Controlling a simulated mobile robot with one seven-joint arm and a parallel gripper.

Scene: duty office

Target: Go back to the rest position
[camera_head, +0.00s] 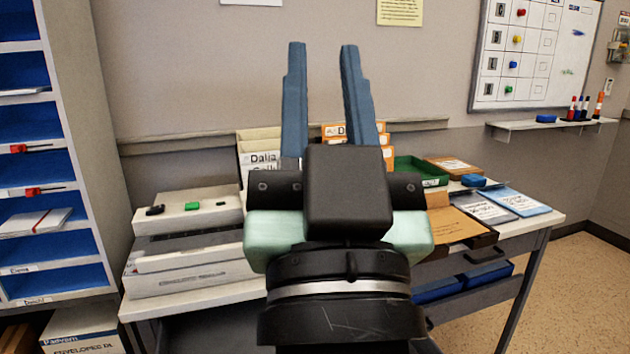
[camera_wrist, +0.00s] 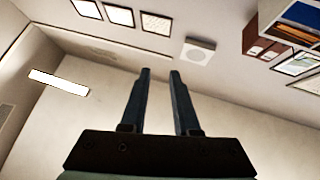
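My gripper (camera_head: 322,98) points upward in the middle of the head view, in front of the desk and the wall. Its two blue fingers are apart with nothing between them. In the wrist view my gripper (camera_wrist: 160,100) also shows two separated, empty fingers, with a wall and ceiling behind them. The gripper and wrist hide the middle of the desk.
A desk (camera_head: 540,224) holds file boxes, a green tray (camera_head: 420,170), an orange folder (camera_head: 455,222) and a grey box stack (camera_head: 190,264). A shelf unit (camera_head: 80,130) with blue compartments stands left. A whiteboard (camera_head: 540,50) hangs at right. Floor shows at lower right.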

